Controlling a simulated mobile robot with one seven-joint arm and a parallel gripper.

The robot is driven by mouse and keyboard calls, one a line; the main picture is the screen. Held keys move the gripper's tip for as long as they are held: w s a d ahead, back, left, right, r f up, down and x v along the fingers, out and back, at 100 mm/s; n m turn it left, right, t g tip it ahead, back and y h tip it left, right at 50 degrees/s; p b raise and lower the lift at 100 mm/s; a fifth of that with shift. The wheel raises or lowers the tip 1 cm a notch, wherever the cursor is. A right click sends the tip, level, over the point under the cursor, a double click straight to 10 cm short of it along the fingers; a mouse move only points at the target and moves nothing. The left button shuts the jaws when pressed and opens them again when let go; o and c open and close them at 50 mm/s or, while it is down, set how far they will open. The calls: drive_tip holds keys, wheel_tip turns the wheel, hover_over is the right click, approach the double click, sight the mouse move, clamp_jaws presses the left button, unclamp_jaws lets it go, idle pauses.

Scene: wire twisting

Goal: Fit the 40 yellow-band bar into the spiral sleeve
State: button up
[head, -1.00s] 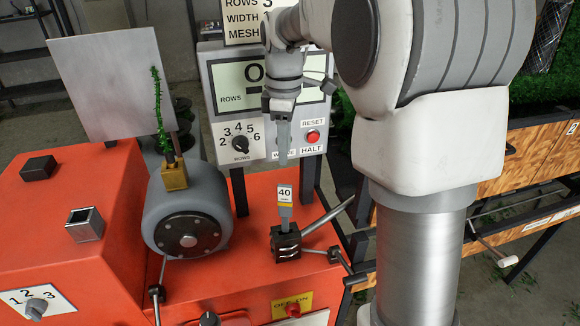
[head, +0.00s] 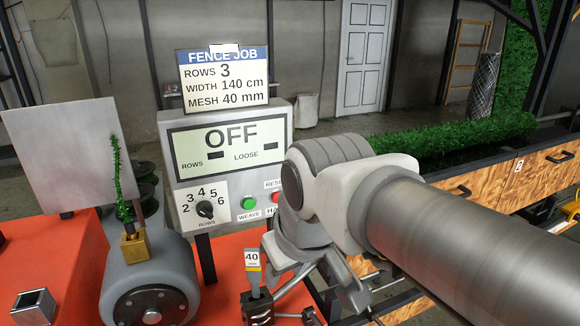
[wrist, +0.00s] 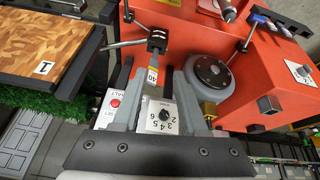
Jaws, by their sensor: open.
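The 40 bar (head: 253,266), a grey flat bar with a white "40" label and a yellow band, stands upright in a slotted black block (head: 257,307) on the orange machine. I cannot tell whether this block is the spiral sleeve. My gripper (head: 318,283) is open, just right of the bar in the head view. In the wrist view my gripper's fingers (wrist: 153,82) appear either side of the bar (wrist: 152,73), and the block (wrist: 157,38) lies beyond. How far the fingertips are from the bar is unclear.
A control panel (head: 230,150) reading OFF stands behind the bar. A grey drum (head: 150,290) with a brass block (head: 134,250) and green twisted wire (head: 117,190) is left. A square metal socket (head: 34,305) is further left. Wooden drawers (head: 490,185) stand right.

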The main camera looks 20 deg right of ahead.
drive_tip(key=shift+s+f+m+t, duration=0.15)
drive_tip(key=shift+s+f+m, duration=0.25)
drive_tip(key=shift+s, duration=0.25)
drive_tip(key=shift+s+f+m+t, duration=0.15)
drive_tip(key=shift+s+f+m, duration=0.1)
drive_tip(key=shift+s+m, duration=0.25)
drive_tip(key=shift+s, duration=0.1)
drive_tip(key=shift+o, duration=0.6)
